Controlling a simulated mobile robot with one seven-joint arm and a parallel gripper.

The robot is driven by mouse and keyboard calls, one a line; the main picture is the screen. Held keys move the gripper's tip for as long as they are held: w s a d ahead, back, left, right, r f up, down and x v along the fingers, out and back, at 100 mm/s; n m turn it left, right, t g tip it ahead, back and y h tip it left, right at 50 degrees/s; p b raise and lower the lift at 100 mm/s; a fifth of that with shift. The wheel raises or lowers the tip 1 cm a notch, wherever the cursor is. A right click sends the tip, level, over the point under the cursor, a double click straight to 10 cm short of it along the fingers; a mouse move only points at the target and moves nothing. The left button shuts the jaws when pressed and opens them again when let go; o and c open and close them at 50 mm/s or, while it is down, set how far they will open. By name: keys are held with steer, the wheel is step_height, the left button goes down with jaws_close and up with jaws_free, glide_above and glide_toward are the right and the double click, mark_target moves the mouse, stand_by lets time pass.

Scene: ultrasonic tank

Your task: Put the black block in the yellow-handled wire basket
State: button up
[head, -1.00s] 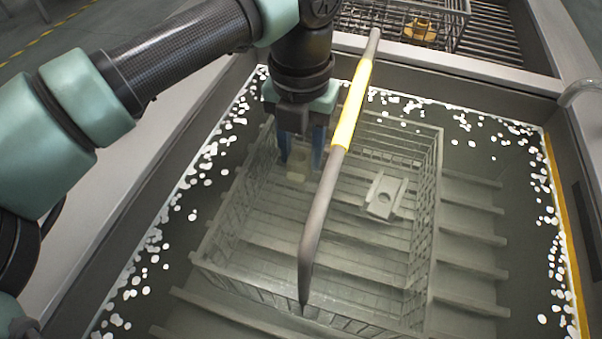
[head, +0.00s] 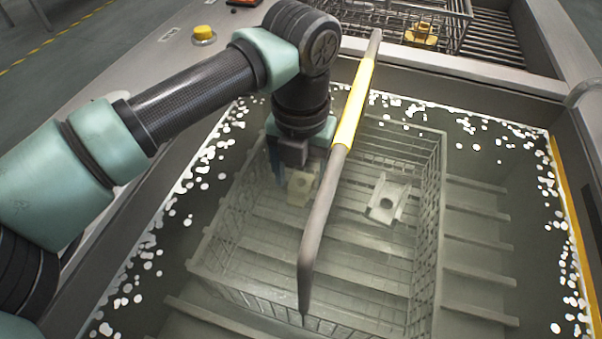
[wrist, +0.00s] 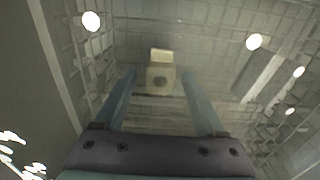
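I see no black block in these frames. The wire basket (head: 437,200) is under water in the tank, with its yellow handle (head: 353,105) arching over it. A pale beige block with a dark round hole (head: 300,188) lies in the basket's left part; it also shows in the wrist view (wrist: 160,79). My gripper (head: 298,176) reaches into the basket above this block, with its blue fingers apart. In the wrist view my gripper (wrist: 159,76) has the block between and just beyond its fingertips, and nothing is clamped. The handle partly hides the right finger.
A pale bracket (head: 386,198) lies in the basket, right of the handle. Another wire basket (head: 465,22) holding a yellow-brown part (head: 420,33) stands behind the tank. A yellow button (head: 203,34) is on the rim at back left. White floating spots line the water's edges.

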mark_target(301, 182)
steer(key=shift+r, duration=0.1)
step_height(301, 182, up, 12)
steer(key=p, duration=0.3)
steer(key=shift+p, duration=0.4)
stand_by(0.3)
